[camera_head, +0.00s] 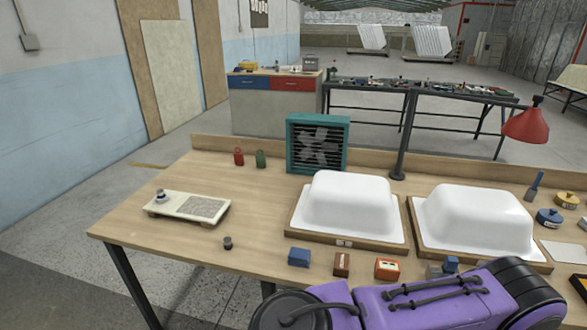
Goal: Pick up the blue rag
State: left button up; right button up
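A small blue block-shaped item (299,257), possibly the folded blue rag, lies near the front edge of the wooden workbench (130,228), left of centre. A second small blue item (451,264) stands further right, partly hidden behind my purple arm. I cannot tell for sure which of them is the rag. My purple arm crosses the bottom of the view, in front of the bench edge. Neither of my grippers shows.
Two white tub shells (348,203) (472,218) rest on wooden boards behind the small items. A brown block (341,264) and an orange box (387,268) stand right of the blue item. A teal fan (317,144) and red lamp (527,124) stand behind.

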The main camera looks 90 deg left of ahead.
aim_at(297, 257)
jog(key=u, duration=2.6)
